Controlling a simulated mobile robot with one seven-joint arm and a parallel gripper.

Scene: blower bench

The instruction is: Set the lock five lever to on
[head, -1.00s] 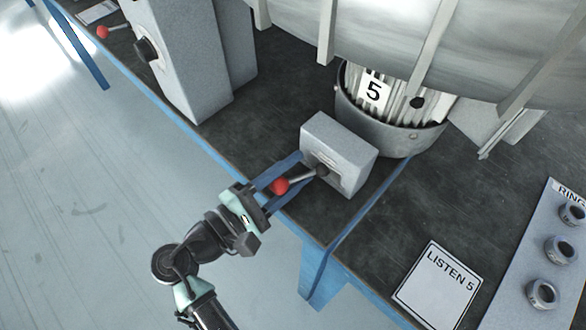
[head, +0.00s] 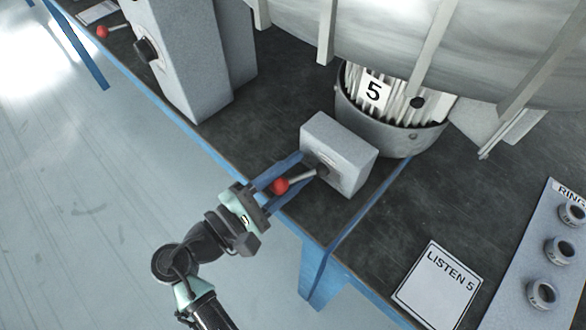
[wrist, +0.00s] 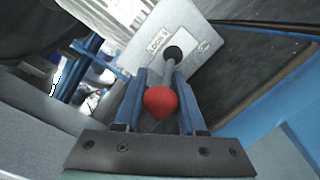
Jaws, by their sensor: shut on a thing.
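The lock five lever is a grey rod with a red ball knob (head: 280,186), coming out of a round dark pivot on the front face of a grey box (head: 347,142). The box stands near the bench's front edge, in front of the drum marked 5. In the wrist view the knob (wrist: 160,102) lies between the blue fingers of my gripper (wrist: 159,90), with the rod running away to the pivot. The fingers are shut on the lever. A label on the box (wrist: 172,38) starts with "LOCK"; its on and off marks are too small to read.
The ribbed drum (head: 390,115) marked 5 stands behind the box. A taller grey housing (head: 185,60) with a black knob is at the left. A "LISTEN 5" card (head: 438,285) and a panel with several rings (head: 520,275) lie at the right. Open floor is in front.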

